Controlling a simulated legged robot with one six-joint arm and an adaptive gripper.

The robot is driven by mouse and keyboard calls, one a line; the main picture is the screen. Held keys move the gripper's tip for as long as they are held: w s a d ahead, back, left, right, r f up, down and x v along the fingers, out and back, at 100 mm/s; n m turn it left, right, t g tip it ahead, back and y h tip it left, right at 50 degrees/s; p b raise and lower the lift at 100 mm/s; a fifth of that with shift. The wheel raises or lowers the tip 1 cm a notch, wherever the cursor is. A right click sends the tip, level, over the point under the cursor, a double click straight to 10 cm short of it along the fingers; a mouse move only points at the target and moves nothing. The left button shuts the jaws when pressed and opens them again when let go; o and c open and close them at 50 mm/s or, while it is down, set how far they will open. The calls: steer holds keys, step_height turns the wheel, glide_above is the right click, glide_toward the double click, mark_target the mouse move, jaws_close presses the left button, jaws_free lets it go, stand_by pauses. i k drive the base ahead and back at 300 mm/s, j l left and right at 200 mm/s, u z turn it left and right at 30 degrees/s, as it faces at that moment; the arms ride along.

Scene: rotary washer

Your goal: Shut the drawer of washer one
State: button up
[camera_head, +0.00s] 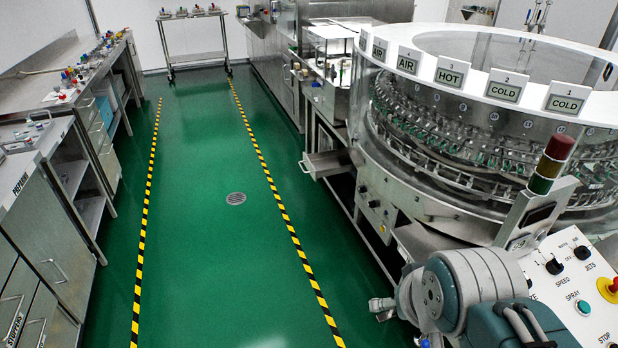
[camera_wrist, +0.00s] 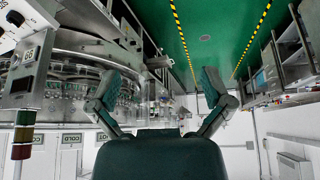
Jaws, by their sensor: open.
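The rotary washer (camera_head: 440,190) is a big round steel machine with a clear wall and a white top ring, at the right of the head view; it also shows upside down at the left of the wrist view (camera_wrist: 65,68). A shallow metal drawer (camera_head: 325,163) sticks out to the left from the low bench at the washer's far left side. I cannot read a number on it. My gripper (camera_wrist: 166,82) is open and empty in the wrist view, fingers spread wide. In the head view my arm is at the bottom, right of centre, well short of the drawer.
A control panel (camera_head: 575,285) with knobs and a red stop button, and a light tower (camera_head: 550,162), stand close at the right. Benches with drawers (camera_head: 60,250) line the left. The green floor (camera_head: 205,260) between striped lines is clear. A trolley (camera_head: 195,45) stands far back.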

mark_target(324, 164)
steer(key=i+j+u, duration=0.15)
steer(key=i+j, duration=0.2)
steer(key=i, duration=0.7)
steer(key=i+j+u, duration=0.1)
steer(key=i, duration=1)
steer(key=i+j+u, duration=0.15)
steer(key=i, duration=0.9)
